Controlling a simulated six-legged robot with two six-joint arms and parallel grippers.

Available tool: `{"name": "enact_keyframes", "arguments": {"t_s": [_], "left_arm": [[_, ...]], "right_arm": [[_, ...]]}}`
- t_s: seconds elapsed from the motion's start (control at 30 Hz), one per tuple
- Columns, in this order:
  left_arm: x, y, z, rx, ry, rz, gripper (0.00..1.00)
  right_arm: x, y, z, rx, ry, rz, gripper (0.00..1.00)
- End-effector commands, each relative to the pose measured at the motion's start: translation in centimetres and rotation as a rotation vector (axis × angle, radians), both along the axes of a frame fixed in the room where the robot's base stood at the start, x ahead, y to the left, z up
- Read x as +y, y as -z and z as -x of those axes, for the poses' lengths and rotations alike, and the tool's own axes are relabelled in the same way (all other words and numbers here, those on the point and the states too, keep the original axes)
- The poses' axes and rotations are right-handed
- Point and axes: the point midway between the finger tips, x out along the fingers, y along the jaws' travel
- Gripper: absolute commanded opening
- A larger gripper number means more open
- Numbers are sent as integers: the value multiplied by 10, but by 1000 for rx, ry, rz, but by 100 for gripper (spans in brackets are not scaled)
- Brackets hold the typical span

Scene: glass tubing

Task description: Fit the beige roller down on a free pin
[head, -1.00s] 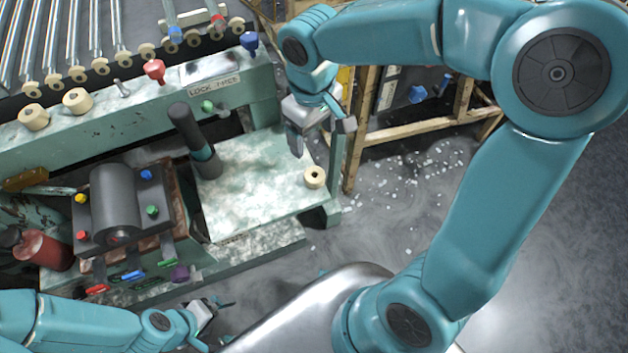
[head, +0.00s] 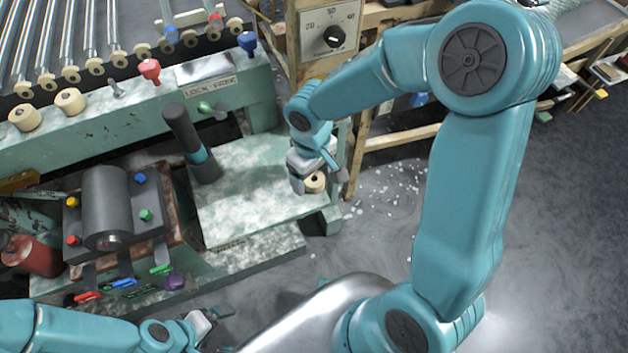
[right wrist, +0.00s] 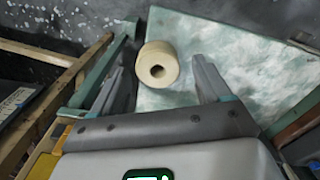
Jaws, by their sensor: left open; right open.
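The beige roller (head: 316,184) stands upright near the front right corner of the pale green shelf. It shows in the right wrist view (right wrist: 158,66) with its bore facing the camera. My right gripper (head: 319,178) is open above the roller, one finger to each side; in the right wrist view its fingertips (right wrist: 157,73) flank the roller with gaps. A bare grey pin (head: 116,88) stands on the green rail, right of two beige rollers (head: 26,117) (head: 70,101) seated there. My left gripper (head: 210,322) is open and empty, low in the head view.
A dark upright post (head: 186,138) stands at the shelf's left. A red knob (head: 149,70) and the LOCK plate (head: 206,70) are right of the bare pin. A wooden frame (head: 400,148) stands right of the shelf. The shelf's middle (head: 245,185) is clear.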

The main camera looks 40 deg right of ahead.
Motion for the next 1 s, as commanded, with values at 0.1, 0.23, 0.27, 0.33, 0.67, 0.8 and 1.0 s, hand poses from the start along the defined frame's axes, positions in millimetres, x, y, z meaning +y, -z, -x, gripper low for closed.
{"name": "enact_keyframes", "arguments": {"t_s": [0.1, 0.23, 0.27, 0.33, 0.67, 0.8, 1.0], "left_arm": [[0, 0, 0, 0, 0, 0, 100], [0, 0, 0, 0, 0, 0, 100], [0, 0, 0, 0, 0, 0, 100], [0, 0, 0, 0, 0, 0, 100], [0, -2, 0, 0, 0, 0, 100], [0, -7, 0, 0, 0, 0, 100], [0, -20, 0, 0, 0, 0, 100]], "right_arm": [[-1, -1, 0, 0, 1, 0, 74], [-1, -1, 0, 0, 1, 0, 31], [-1, -1, 0, 0, 1, 0, 22], [-1, -1, 0, 0, 1, 0, 17], [-1, -7, 0, -2, 2, 0, 17], [-1, -25, -1, -5, 1, 1, 17], [-1, -78, -2, -9, 2, 1, 17]]}}
